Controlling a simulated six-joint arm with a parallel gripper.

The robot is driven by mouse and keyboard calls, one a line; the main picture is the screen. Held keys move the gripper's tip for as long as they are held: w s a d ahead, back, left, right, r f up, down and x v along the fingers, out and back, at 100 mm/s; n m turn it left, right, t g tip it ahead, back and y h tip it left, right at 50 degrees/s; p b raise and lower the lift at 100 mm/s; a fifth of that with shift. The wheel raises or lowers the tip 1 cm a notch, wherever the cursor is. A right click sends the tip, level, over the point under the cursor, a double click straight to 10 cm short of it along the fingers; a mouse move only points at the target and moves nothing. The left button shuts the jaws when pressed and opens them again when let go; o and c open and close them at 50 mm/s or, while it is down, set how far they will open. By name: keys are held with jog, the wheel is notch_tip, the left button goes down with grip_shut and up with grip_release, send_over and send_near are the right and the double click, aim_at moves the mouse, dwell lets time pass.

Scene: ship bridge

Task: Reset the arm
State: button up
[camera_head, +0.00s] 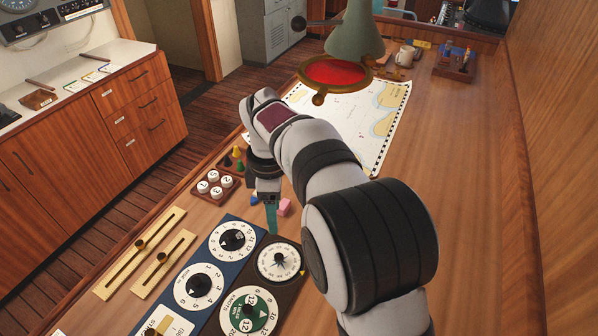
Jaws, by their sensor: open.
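My arm reaches in from the lower right over the wooden chart table. My gripper (271,211) points down with its teal fingers above the far end of the dial panels. It is open and I see nothing held in it. A pink block (284,207) lies on the table just right of the fingers. A small blue piece (254,197) shows just left of them. The arm hides part of the table and part of the chart.
A tray (207,195) holds numbered white discs and coloured cones left of my gripper. Dial panels (213,250) and brass sliders (139,245) lie in front. A red lamp (335,72) hangs over a chart (385,125). The table's right side is clear.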

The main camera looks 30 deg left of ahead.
jog(key=s+d+r+m, duration=0.2)
jog(key=s+d+m, duration=0.1)
jog(key=d+m, duration=0.4)
jog(key=s+d+r+m+y, duration=0.1)
jog(key=s+d+r+m, duration=0.3)
jog(key=d, duration=0.5)
jog(key=s+d+r+m, duration=0.1)
jog(key=s+d+m, duration=0.1)
jog(key=d+m, duration=0.55)
jog(key=s+d+f+m, duration=0.4)
jog(key=s+d+m, duration=0.2)
jog(key=s+m, duration=0.4)
jog(key=shift+s+d+y, duration=0.35)
jog(key=shift+s+y, duration=0.05)
jog(key=shift+s, duration=0.15)
jog(key=shift+r, duration=0.1)
